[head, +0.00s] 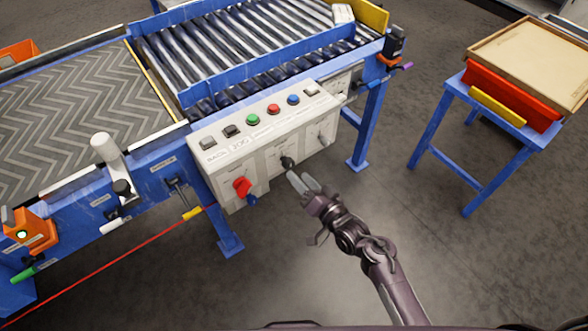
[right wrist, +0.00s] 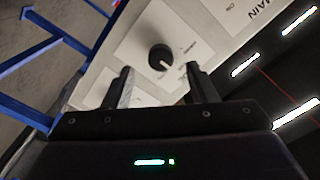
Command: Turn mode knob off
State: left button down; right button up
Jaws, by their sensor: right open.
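The mode knob, a small black round knob (head: 287,162), sits on the front face of the white control box (head: 262,181). In the right wrist view the black knob (right wrist: 161,57) has a pale pointer line and sits on a light label plate, its lettering too small to read. My right gripper (head: 299,181) is just in front of the knob, fingers pointing at it. In the right wrist view the right gripper (right wrist: 163,88) is open, with the knob beyond and between its fingertips, apparently not touched. My left gripper is not in view.
A red rotary switch (head: 242,186) is left of the knob, and a grey lever (head: 323,137) is right of it. Coloured push buttons (head: 273,109) line the box top. A roller conveyor (head: 220,50) lies behind. A blue stand (head: 478,125) is at right; the floor between is clear.

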jog(key=v, duration=0.3)
jog(key=shift+w, duration=0.1)
dwell(0.3)
jog(key=s+d+f+n+g+h+p, duration=0.1)
jog(key=s+d+f+g+h, duration=0.1)
jog(key=s+f, duration=0.45)
jog(key=s+d+f+g+h+p, duration=0.1)
jog(key=s+d+f+g+h, duration=0.15)
jog(key=f, duration=0.75)
jog(key=s+d+f+n+g+h+p, duration=0.1)
jog(key=s+d+f+g, duration=0.15)
jog(key=s+f, duration=0.45)
jog(key=s+d+f+n+g+h+p, duration=0.1)
jog(key=s+d+f, duration=0.4)
jog(key=s, duration=0.6)
jog(key=s+d+f+n+g+h, duration=0.1)
jog(key=s+d+f+g+h, duration=0.2)
jog(key=s, duration=0.9)
notch_tip(320, 180, down, 4)
jog(key=d+g, duration=0.2)
jog(key=g, duration=0.1)
jog(key=shift+s+n+p, duration=0.3)
jog(key=shift+p, duration=0.1)
jog(key=shift+d+h, duration=0.1)
jog(key=shift+h, duration=0.15)
